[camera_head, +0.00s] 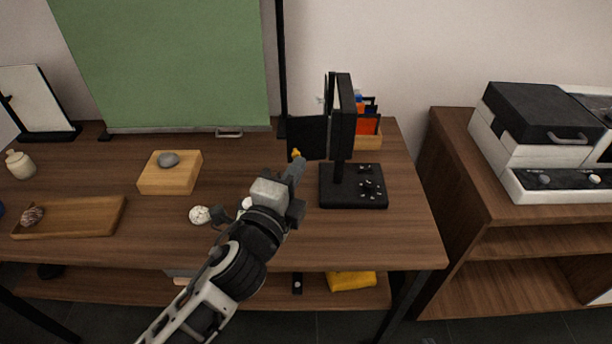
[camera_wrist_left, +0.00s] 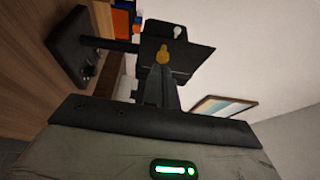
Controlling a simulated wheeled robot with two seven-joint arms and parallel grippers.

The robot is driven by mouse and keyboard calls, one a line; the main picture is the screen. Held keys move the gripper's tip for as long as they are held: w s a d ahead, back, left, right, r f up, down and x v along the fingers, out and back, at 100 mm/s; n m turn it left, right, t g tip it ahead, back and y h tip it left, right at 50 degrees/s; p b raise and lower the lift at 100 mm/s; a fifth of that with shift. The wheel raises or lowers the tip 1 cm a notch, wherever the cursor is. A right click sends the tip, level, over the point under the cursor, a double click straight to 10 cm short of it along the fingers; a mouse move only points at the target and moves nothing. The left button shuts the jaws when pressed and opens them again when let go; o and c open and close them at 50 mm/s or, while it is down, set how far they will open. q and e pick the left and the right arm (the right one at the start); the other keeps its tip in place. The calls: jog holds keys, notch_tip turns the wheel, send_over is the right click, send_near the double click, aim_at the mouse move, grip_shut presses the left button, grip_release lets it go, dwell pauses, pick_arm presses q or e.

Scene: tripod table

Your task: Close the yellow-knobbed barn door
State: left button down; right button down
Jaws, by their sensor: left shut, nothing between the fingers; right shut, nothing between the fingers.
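A black lamp head (camera_head: 343,116) with barn door leaves stands on a post above a black base (camera_head: 353,198). The yellow-knobbed barn door (camera_head: 307,137) sticks out to the left, standing open. Its yellow knob (camera_head: 296,153) is at the leaf's lower left; in the left wrist view the yellow knob (camera_wrist_left: 163,54) shows just beyond the fingertips. My left gripper (camera_head: 298,166) is shut and empty, its tips close to the knob; I cannot tell if they touch. The left wrist view also shows the gripper (camera_wrist_left: 166,84) and a pale knob (camera_wrist_left: 178,32) farther up. My right gripper is out of view.
An organizer with colored cards (camera_head: 369,135) stands behind the lamp. The tabletop right of the base is clear.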

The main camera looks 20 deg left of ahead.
pick_arm(q)
jog(key=shift+a, duration=0.1)
pick_arm(e)
jog(key=shift+f, duration=0.1)
pick_arm(q)
jog(key=shift+w+a+h, duration=0.15)
jog(key=shift+a+h, duration=0.05)
jog(key=shift+h, duration=0.2)
pick_arm(e)
jog(key=shift+s, duration=0.1)
